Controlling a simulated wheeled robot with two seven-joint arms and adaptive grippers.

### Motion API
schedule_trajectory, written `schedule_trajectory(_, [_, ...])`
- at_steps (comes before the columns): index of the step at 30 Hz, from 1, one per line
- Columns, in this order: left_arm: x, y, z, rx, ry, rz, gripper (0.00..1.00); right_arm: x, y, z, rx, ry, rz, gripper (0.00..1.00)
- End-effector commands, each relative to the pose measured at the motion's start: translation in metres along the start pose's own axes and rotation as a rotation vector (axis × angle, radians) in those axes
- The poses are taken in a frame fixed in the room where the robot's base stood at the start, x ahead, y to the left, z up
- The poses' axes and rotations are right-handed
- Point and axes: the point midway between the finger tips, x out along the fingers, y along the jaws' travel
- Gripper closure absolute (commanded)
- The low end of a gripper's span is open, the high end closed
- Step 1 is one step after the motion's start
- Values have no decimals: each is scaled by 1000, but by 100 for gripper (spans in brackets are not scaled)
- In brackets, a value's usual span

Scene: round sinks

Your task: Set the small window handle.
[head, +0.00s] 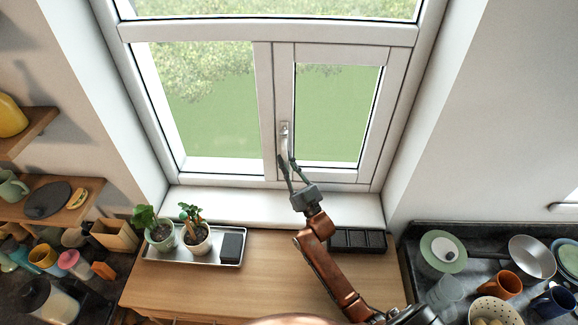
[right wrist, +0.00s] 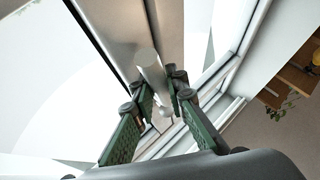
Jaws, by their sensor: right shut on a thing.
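The small window handle (head: 285,138) is a pale metal lever on the left frame of the right-hand window sash (head: 338,110). In the head view its grip hangs down from its mount. My right gripper (head: 290,168) reaches up to its lower part. In the right wrist view the handle (right wrist: 151,72) is a round bar between the two green-padded fingers of my right gripper (right wrist: 163,102), which is shut on it. The sash looks closed in its frame. My left gripper is not in view.
A metal tray (head: 172,256) with two potted plants (head: 195,236) stands on the wooden counter (head: 262,270) below the sill. A black divided tray (head: 357,241) lies to the right. Dishes and mugs (head: 500,284) crowd the far right; shelves (head: 85,205) stand left.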

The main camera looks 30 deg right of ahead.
Motion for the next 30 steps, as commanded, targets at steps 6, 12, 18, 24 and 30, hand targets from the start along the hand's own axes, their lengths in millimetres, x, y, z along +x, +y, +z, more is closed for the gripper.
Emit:
schedule_trajectory(6, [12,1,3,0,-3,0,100,2,-5,2,57,48,42,100])
schedule_trajectory(12, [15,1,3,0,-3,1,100,4,-6,2,77,64,57,100])
schedule_trajectory(18, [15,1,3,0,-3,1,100,4,-6,1,80,67,59,100])
schedule_trajectory(24, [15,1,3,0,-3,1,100,4,-6,1,81,68,59,100])
schedule_trajectory(30, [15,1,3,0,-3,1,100,4,-6,1,80,67,59,73])
